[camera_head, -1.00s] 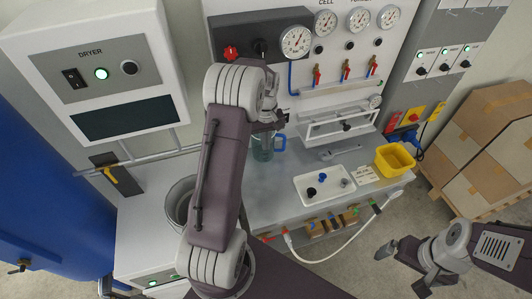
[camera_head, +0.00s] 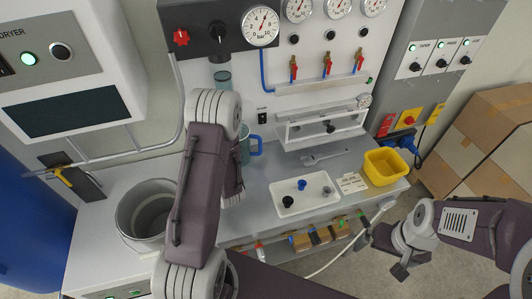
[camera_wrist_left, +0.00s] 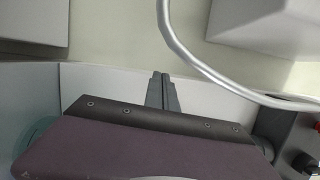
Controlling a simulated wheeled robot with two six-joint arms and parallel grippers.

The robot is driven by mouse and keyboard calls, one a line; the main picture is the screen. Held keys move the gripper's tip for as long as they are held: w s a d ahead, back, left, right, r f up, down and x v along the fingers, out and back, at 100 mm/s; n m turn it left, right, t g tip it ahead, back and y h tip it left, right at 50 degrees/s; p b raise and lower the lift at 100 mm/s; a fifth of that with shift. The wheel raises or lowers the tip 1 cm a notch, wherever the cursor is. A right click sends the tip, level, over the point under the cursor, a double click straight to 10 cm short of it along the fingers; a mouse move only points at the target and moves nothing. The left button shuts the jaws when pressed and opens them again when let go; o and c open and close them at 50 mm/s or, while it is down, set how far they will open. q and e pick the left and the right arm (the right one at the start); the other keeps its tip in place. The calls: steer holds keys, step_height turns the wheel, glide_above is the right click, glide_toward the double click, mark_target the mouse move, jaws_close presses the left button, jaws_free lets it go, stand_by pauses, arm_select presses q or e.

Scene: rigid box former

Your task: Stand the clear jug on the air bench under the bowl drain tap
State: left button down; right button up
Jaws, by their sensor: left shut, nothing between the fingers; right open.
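The clear jug (camera_head: 244,152), bluish with a blue handle (camera_head: 257,147), stands upright at the back of the grey air bench (camera_head: 262,228). My left arm hides part of it. A clear bowl (camera_head: 222,79) hangs from the dark panel above; its drain tap cannot be made out. My left gripper is hidden behind my arm in the head view. In the left wrist view its fingers (camera_wrist_left: 162,92) are shut and empty. My right gripper (camera_head: 380,256) is open and empty, low at the bench's front right, well away from the jug.
A grey bucket (camera_head: 148,213) stands on the bench's left. A white tray (camera_head: 302,208) with small knobs, a spanner (camera_head: 325,157) and a yellow bin (camera_head: 385,167) are to the right. The dryer (camera_head: 68,78) overhangs the left side. A white hose (camera_head: 338,258) loops in front.

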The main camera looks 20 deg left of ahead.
step_height(320, 180, down, 9)
steer(key=b, duration=0.9)
arm_select(q)
steer(key=w+d+t+h+p, duration=0.1)
steer(key=w+d+p, duration=0.1)
steer(key=w+d, duration=0.35)
steer(key=w+d+f+m+t+h+p, duration=0.1)
steer(key=w+d, duration=0.1)
steer(key=d, duration=0.7)
steer(key=w+d+h+p, duration=0.1)
steer(key=w+d+p, duration=0.1)
steer(key=w+d, duration=0.35)
steer(key=shift+y, duration=0.4)
steer(key=f, duration=0.3)
steer(key=d+f, duration=0.1)
steer(key=f, duration=0.2)
steer(key=s+f, duration=0.1)
steer(key=f, duration=0.2)
steer(key=shift+d+f, duration=0.3)
steer(key=shift+f, duration=0.4)
steer(key=shift+s+a+r+p, duration=0.15)
steer(key=shift+s+a+p, duration=0.05)
steer(key=shift+a+p, duration=0.15)
steer(key=shift+s+a, duration=0.1)
arm_select(e)
steer(key=r, duration=0.5)
steer(key=shift+w+r, duration=0.1)
steer(key=shift+w, duration=0.2)
